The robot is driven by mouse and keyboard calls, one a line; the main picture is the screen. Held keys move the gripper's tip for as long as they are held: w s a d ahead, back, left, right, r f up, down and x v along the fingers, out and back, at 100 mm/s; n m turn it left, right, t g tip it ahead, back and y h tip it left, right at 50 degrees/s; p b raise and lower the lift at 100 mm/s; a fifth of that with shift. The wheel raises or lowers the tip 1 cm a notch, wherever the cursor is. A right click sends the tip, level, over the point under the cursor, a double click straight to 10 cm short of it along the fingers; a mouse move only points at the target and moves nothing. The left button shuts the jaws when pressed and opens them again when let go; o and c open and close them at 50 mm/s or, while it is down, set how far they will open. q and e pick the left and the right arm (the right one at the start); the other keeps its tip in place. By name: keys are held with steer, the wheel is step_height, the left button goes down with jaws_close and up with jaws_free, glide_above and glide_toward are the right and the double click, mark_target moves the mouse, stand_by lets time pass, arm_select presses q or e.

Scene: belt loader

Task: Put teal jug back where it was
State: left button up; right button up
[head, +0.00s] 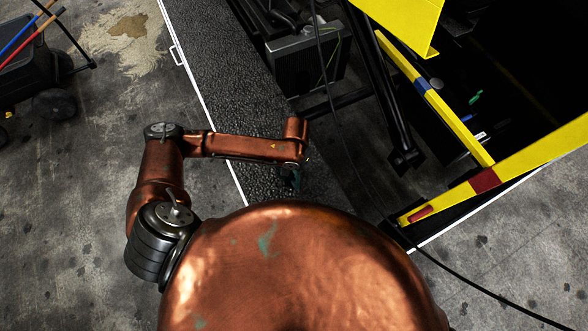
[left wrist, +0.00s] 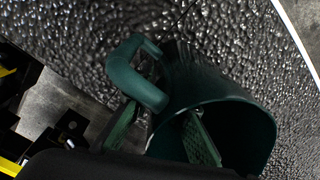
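The teal jug (left wrist: 235,108) fills the middle of the left wrist view, its open mouth facing the camera and its curved handle (left wrist: 135,78) on the left. My left gripper (left wrist: 160,108) has its two green-padded fingers apart. One finger is outside, beside the handle; the other reaches inside the mouth, so the handle end and rim lie between them. I see no clear grip on the jug. In the head view the left gripper (head: 291,180) is over the black textured surface, and the jug is mostly hidden there. My right gripper is not in view.
The black textured belt (head: 215,60) has a pale edge on its left. A dark ribbed box (head: 310,60) stands beside it. Yellow rails (head: 440,115) and dark bars are to the right. A dark cart (head: 30,70) is at the far left. Bare concrete lies left of the belt.

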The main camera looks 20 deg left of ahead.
arm_select(q)
steer(key=shift+o, duration=0.5)
step_height(320, 180, up, 12)
steer(key=shift+d+r, duration=0.1)
steer(key=shift+d, duration=0.05)
steer(key=shift+o, duration=0.4)
stand_by(1.2)
